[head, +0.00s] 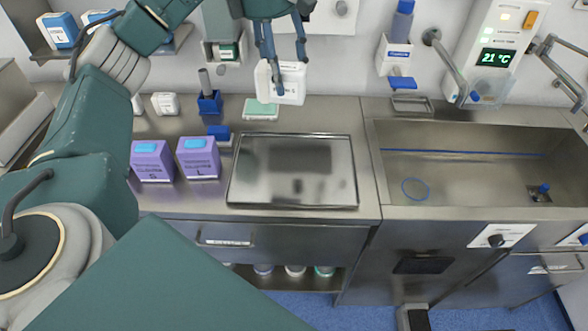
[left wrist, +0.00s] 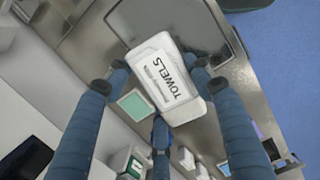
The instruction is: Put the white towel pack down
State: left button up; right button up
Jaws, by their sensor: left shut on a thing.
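The white towel pack (head: 283,84) is in my left gripper (head: 282,60), which comes down from the top of the head view. In the left wrist view the pack, lettered TOWELS (left wrist: 162,82), sits between the blue fingers of my left gripper (left wrist: 158,72). The pack is over the back of the steel counter (head: 335,118), beside a pale green pad (head: 261,110). Whether its underside touches the counter is hard to tell. My right gripper does not show.
A steel tray (head: 240,190) lies at the counter's middle. Two purple boxes, one marked S (head: 152,165) and one marked L (head: 199,163), and a blue holder (head: 209,103) stand left. A sink (head: 470,195) is right. Bare counter lies behind the tray.

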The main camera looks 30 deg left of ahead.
pick_arm(q)
jog(key=shift+w+a+n, duration=0.1)
jog(key=shift+a+n, duration=0.4)
jog(key=shift+n, duration=0.1)
notch_tip(320, 180, down, 5)
jog(key=shift+d+f+b, duration=0.1)
jog(key=shift+b, duration=0.55)
notch_tip(320, 180, down, 14)
jog(key=shift+p, duration=1.2)
jog(key=shift+w+f, duration=0.1)
jog(key=shift+f, duration=0.2)
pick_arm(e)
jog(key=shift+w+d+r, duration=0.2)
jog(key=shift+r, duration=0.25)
